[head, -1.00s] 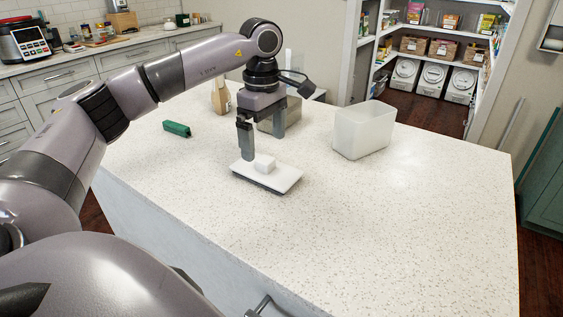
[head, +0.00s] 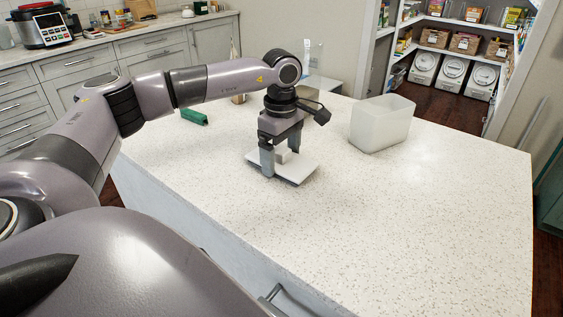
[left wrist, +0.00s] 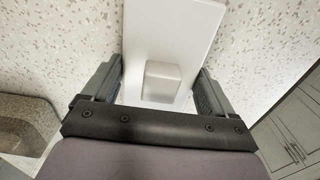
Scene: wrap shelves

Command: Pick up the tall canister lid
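The lid (head: 299,171) is a flat white rectangular plate with a raised block-shaped knob (head: 283,156), lying on the speckled counter. My left gripper (head: 282,152) is open and low over it, pointing down, one finger on each side of the knob. In the left wrist view the lid (left wrist: 172,30) runs up between the fingers, and the knob (left wrist: 161,82) sits between them with a gap on both sides. My left gripper (left wrist: 157,88) holds nothing. My right gripper is in neither view.
An open translucent white container (head: 380,128) stands right of the lid. A green object (head: 194,117) lies at the back left. A speckled beige container (left wrist: 25,122) is near the gripper in the left wrist view. The counter's front and right are clear.

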